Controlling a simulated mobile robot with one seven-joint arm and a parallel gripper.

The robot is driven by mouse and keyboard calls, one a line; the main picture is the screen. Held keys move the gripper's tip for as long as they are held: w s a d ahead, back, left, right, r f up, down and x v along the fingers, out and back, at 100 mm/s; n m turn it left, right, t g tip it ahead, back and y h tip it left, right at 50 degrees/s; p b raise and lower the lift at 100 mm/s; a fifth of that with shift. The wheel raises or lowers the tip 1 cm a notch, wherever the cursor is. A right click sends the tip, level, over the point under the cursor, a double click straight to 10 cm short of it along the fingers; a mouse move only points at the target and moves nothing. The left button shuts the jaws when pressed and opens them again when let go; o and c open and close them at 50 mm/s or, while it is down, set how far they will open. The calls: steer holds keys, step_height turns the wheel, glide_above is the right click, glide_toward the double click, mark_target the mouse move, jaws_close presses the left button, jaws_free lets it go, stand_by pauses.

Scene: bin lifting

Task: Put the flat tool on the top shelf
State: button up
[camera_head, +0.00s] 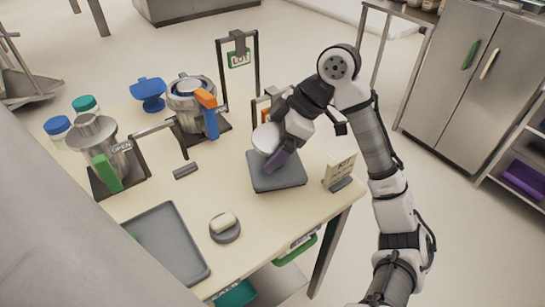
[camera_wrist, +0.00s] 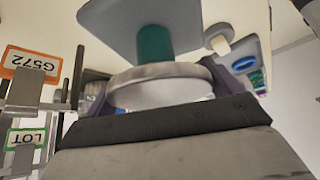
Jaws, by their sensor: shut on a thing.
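My gripper (camera_head: 272,156) is shut on a pale round disc (camera_head: 265,138) with a grey rim. The disc is above or at the dark square plate (camera_head: 289,181) on the table; I cannot tell whether they touch. In the wrist view the disc (camera_wrist: 160,92) sits between purple fingers. A green cylinder (camera_wrist: 154,44) shows between the disc and the grey plate (camera_wrist: 112,18); I cannot tell whether it is the disc's handle. A shelf unit (camera_head: 508,155) stands at the right edge, cut off by the frame, so its top is only partly visible.
The table (camera_head: 292,224) holds a grey tray (camera_head: 168,247), a round dish (camera_head: 225,230), metal pots, a blue scoop (camera_head: 149,92) and upright sign frames. A KIT card (camera_head: 340,170) stands right of the plate. A steel cabinet (camera_head: 459,75) stands behind the arm. Floor between is clear.

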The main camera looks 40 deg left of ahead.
steer(key=shift+f, duration=2.25)
steer(key=o, duration=1.8)
steer(key=shift+f, duration=0.1)
steer(key=shift+c, duration=0.2)
